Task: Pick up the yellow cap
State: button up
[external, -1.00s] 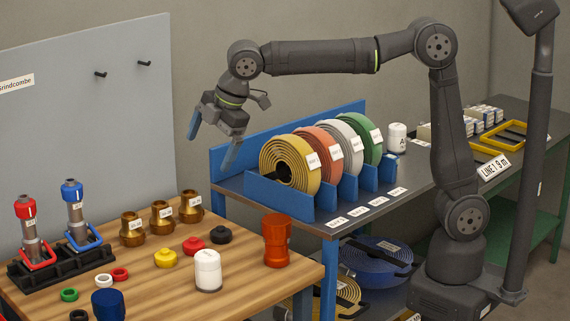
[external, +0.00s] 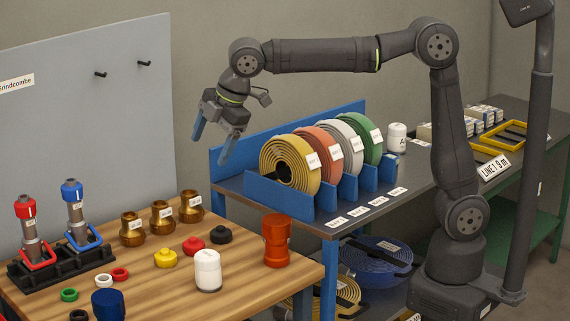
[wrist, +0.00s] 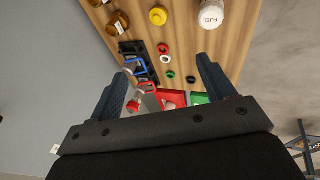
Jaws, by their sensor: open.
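The yellow cap (external: 165,258) sits on the wooden table (external: 245,275), left of the white canister (external: 207,270) and in front of the brass fittings. In the wrist view the yellow cap (wrist: 158,16) is near the top, beyond the fingertips, with the white canister (wrist: 211,14) to its right. My gripper (external: 213,145) is open and empty, with blue fingers pointing down. It is high up, above and behind the table, left of the hose rack. The gripper (wrist: 164,75) also shows in the wrist view with its fingers spread wide. It is well apart from the cap.
A red cap (external: 193,245) and a black cap (external: 221,234) lie close right of the yellow one. Brass fittings (external: 162,217) stand behind it. The hose rack (external: 290,205) is to the right.

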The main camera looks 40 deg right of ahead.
jog(key=shift+f, duration=0.1)
jog(key=m+g, duration=0.3)
jog(key=m, duration=0.2)
send_over(165, 249)
jog(key=s+d, duration=0.2)
jog(key=d, duration=0.2)
jog(key=s+d+f+x, duration=0.1)
jog(key=d+x, duration=0.1)
jog(key=x, duration=1)
jog(key=shift+y, duration=0.4)
jog(key=x, duration=1.6)
jog(key=shift+w+d+f, duration=0.1)
jog(key=shift+w+f, duration=0.15)
jog(key=shift+f, duration=0.15)
jog(key=c, duration=1)
